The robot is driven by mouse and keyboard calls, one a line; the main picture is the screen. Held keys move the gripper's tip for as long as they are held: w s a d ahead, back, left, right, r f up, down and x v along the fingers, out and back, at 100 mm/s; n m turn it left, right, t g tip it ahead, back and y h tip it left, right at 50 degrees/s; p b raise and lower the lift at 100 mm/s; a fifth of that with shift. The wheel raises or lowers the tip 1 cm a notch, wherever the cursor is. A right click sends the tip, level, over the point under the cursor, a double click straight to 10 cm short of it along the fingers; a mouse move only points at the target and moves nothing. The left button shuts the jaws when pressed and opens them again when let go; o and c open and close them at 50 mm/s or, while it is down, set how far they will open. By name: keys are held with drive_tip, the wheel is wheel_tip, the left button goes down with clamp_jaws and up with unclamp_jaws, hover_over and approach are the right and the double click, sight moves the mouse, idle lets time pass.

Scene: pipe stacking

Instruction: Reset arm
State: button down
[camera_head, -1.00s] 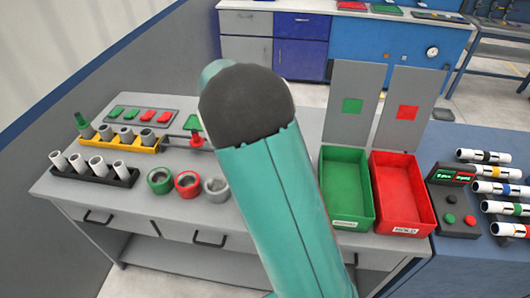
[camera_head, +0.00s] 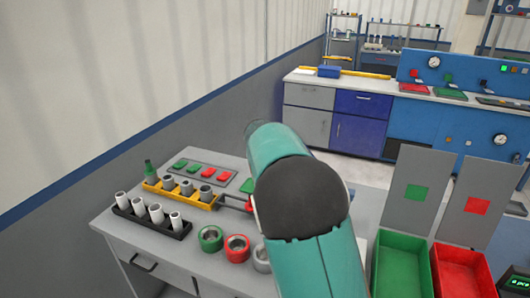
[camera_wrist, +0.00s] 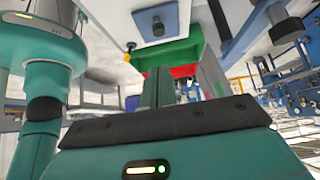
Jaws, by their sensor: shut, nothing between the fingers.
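My teal arm with a dark rounded joint rises from the bottom of the head view and hides part of the bench; its gripper end does not show there. In the wrist view my gripper (camera_wrist: 158,75) shows as narrow grey-green fingers, close together with nothing between them. Beyond the fingertips are a green bin (camera_wrist: 190,45) and a red shape (camera_wrist: 184,71), seen tilted.
A grey bench (camera_head: 120,222) holds a black rack (camera_head: 165,229) with white pipes, a yellow rack (camera_head: 180,198) and coloured rings (camera_head: 237,248). Green (camera_head: 402,245) and red (camera_head: 460,255) bins stand right of my arm. Open floor lies behind the bench.

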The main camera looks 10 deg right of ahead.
drive_tip(key=s+a+r+n+t+y, duration=0.1)
drive_tip(key=s+a+n+t+y, duration=0.1)
drive_tip(key=s+n, duration=0.6)
drive_tip(key=s+a+r+n+t+y, duration=0.2)
drive_tip(key=s+a+n+t, duration=0.1)
drive_tip(key=s+n, duration=0.5)
drive_tip(key=s+a+r+n+t+y, duration=0.2)
drive_tip(key=s+n+t, duration=0.3)
drive_tip(key=s+n, duration=0.3)
drive_tip(key=shift+s+a+n, duration=0.4)
drive_tip(key=shift+s+a, duration=0.15)
drive_tip(key=shift+s, duration=0.4)
